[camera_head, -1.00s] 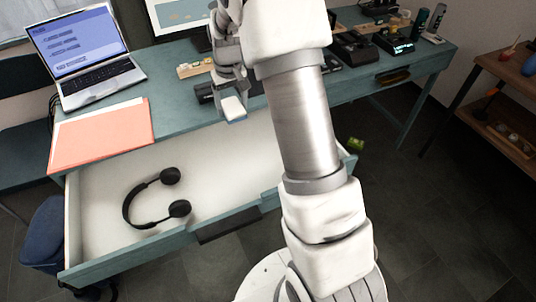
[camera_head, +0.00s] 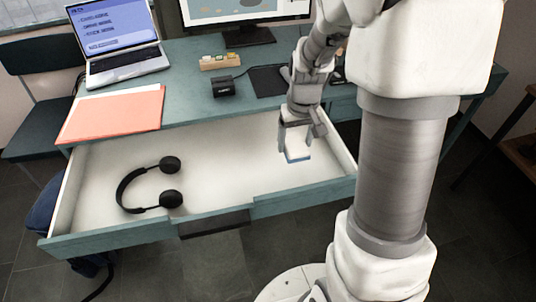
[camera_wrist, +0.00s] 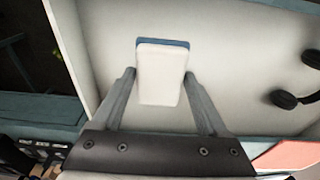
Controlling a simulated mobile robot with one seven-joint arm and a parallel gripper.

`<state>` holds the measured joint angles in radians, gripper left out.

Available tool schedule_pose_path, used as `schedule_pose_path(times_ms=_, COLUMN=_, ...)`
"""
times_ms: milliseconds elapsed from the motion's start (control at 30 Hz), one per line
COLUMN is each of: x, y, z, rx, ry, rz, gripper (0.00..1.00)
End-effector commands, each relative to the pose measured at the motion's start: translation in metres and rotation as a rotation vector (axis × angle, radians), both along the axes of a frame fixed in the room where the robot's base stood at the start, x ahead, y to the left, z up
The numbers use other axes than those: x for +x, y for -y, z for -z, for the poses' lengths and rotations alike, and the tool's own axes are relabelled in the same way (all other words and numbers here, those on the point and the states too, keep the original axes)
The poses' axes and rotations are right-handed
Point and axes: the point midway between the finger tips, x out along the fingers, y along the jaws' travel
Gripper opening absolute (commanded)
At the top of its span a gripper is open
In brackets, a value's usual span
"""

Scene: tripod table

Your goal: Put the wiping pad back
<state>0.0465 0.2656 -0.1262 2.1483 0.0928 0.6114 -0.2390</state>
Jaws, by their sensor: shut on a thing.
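The wiping pad (camera_head: 297,155) is a small white block with a blue face. It also shows in the wrist view (camera_wrist: 162,75), between the two fingers. My gripper (camera_head: 295,140) is shut on it and points down over the right part of the open drawer (camera_head: 225,175). In the wrist view my gripper's fingers (camera_wrist: 160,76) flank the pad, with the pale drawer floor behind it. I cannot tell whether the pad touches the drawer floor.
Black headphones (camera_head: 150,187) lie in the drawer's left half; the middle of the drawer is clear. On the desk (camera_head: 185,60) are an orange folder (camera_head: 112,112), a laptop (camera_head: 120,45), a small black box (camera_head: 223,86) and a wooden tray (camera_head: 220,62).

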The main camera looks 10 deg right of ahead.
Motion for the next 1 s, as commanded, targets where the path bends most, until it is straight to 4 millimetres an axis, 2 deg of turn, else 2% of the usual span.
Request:
schedule_pose_path(times_ms=300, x=0.058, y=-0.039, z=0.046, rx=-0.001, ry=-0.002, rz=-0.005, gripper=0.16)
schedule_pose_path(times_ms=500, x=0.086, y=-0.056, z=0.064, rx=0.000, ry=0.000, rz=-0.002, gripper=0.16)
schedule_pose_path(times_ms=667, x=0.093, y=-0.061, z=0.069, rx=0.001, ry=0.000, rz=0.000, gripper=0.16)
schedule_pose_path(times_ms=900, x=0.092, y=-0.060, z=0.102, rx=0.000, ry=-0.002, rz=-0.001, gripper=0.16)
schedule_pose_path(times_ms=1000, x=0.092, y=-0.060, z=0.108, rx=0.000, ry=0.000, rz=-0.001, gripper=0.16)
